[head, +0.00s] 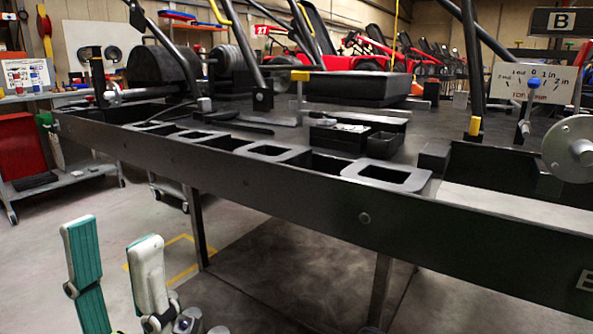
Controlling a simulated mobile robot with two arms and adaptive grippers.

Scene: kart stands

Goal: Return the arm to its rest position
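My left gripper (112,232) is at the lower left of the head view, below and in front of the stand's front rail. Its two pale fingers with teal pads point up and stand well apart, with nothing between them. The gripper is open and empty and touches nothing that I can see. Part of my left arm shows at the bottom edge; the rest is out of the picture. My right gripper is not in view.
A long dark kart stand (230,165) crosses the view, with open slots along its front edge. A grey cart (75,185) with a red bin (20,145) stands at the left. A toe gauge plate (535,84) is at the right. Floor below the stand is mostly clear between its legs.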

